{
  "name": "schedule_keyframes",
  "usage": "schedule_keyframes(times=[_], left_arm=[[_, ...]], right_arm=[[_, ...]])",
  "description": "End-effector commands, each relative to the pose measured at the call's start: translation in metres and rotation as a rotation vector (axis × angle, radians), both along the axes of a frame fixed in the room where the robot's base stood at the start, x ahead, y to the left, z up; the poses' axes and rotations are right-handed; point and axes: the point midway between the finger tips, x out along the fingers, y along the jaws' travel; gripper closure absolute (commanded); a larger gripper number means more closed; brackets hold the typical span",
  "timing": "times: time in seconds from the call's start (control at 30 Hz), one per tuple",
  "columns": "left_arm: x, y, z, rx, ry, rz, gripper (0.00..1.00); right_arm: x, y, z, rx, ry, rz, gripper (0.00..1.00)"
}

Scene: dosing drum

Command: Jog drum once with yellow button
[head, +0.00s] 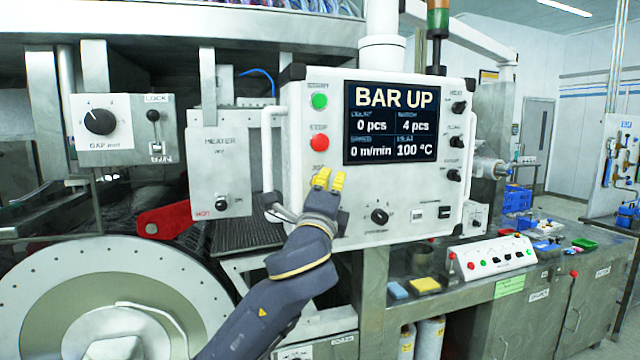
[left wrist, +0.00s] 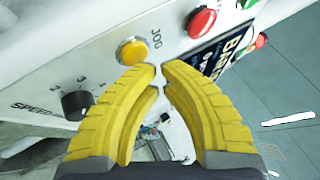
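The yellow button (left wrist: 132,51), marked JOG, sits on the white control panel (head: 400,190). In the head view the button is hidden behind my left gripper (head: 328,180), whose yellow fingers are in front of the panel below the red STOP button (head: 319,142). In the left wrist view the fingertips of my left gripper (left wrist: 161,68) nearly meet, with nothing between them. They appear just beside the yellow button; whether they touch the panel I cannot tell. A large white round disc (head: 45,285), perhaps the drum's end, is at lower left. My right gripper is out of view.
A green button (head: 319,101) is above the red one. The display (head: 391,122) reads BAR UP, 0 pcs, 4 pcs, 0 m/min and 100 °C. A SPEED knob (left wrist: 77,104) is near the yellow button. A red handle (head: 165,221) juts out left of the panel.

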Motion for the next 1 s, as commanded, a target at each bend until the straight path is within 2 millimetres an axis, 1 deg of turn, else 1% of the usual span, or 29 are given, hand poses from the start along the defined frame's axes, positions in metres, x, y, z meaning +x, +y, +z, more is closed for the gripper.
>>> schedule_keyframes(times=[0.13,1.0], left_arm=[[0.0040,0.0016,-0.0002,0.001,0.001,0.001,1.00],[0.0078,0.0031,0.0002,0.001,0.000,0.001,1.00]], right_arm=[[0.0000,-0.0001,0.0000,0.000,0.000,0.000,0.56],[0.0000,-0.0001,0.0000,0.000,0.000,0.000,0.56]])
